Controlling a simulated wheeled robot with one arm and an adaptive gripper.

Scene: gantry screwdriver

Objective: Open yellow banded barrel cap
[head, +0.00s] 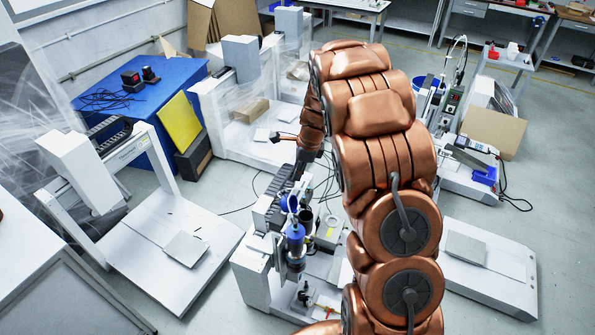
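My copper-coloured arm crosses the middle of the head view. Its far end bends down over the gantry screwdriver station, where my dark gripper (300,168) sits small at the far end of the machine. I cannot tell its finger gap or whether it touches anything. The station (256,262) is pale, with dark parts along its top. A blue cylindrical unit (295,238) stands upright at its near end, below a blue-and-white cup-like part (291,204). A small yellow mark (328,232) shows beside them. I cannot clearly make out a yellow banded barrel or its cap; my arm hides part of the station.
A blue table (150,95) with dark devices and a yellow panel (180,122) stand at the left. A low white platform (165,235) lies left of the station. Another white platform (490,270) and a cardboard box (493,130) are at the right. Loose cables lie on the floor.

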